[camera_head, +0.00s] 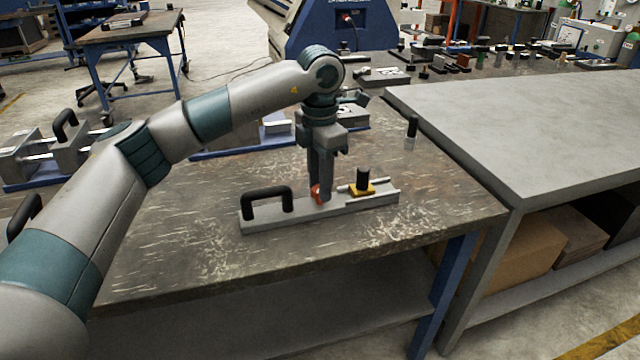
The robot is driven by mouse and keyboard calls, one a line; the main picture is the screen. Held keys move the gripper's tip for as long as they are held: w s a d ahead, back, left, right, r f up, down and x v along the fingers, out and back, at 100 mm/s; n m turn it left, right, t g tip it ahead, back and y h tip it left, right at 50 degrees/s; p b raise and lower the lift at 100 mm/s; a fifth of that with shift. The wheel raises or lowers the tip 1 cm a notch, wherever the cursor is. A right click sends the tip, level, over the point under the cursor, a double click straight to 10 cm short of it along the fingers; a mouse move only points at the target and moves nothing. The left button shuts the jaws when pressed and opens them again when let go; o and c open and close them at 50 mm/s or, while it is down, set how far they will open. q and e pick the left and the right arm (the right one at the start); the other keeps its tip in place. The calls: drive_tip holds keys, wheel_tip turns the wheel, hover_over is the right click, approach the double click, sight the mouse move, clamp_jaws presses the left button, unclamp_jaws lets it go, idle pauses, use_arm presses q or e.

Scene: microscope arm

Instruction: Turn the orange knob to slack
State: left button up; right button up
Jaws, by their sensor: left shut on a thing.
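The orange knob (317,193) sits near the middle of a long grey metal base (290,219) on the worn table. My left gripper (320,190) reaches down from above and is shut on the orange knob. The fingers hide much of the knob, so its turn angle cannot be told. The base carries a black handle (267,192) on its left and a yellow slider with a black post (362,183) on its right. My right gripper is not in view.
The worn table (390,240) is clear in front of the base. A small black-topped cylinder (411,133) stands behind right. A grey bench (520,140) adjoins on the right. Another black-handled metal fixture (65,140) is at far left.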

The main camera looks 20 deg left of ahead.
use_arm(q)
drive_tip(key=n, duration=0.2)
drive_tip(key=shift+n, duration=0.4)
drive_tip(key=shift+n+b, duration=0.3)
drive_tip(key=shift+n, duration=1.7)
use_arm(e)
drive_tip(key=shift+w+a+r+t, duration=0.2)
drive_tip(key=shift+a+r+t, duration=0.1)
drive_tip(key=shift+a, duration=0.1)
use_arm(q)
drive_tip(key=o, duration=1.1)
drive_tip(key=shift+c, duration=0.2)
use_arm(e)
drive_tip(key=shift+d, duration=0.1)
use_arm(q)
drive_tip(key=shift+r, duration=0.1)
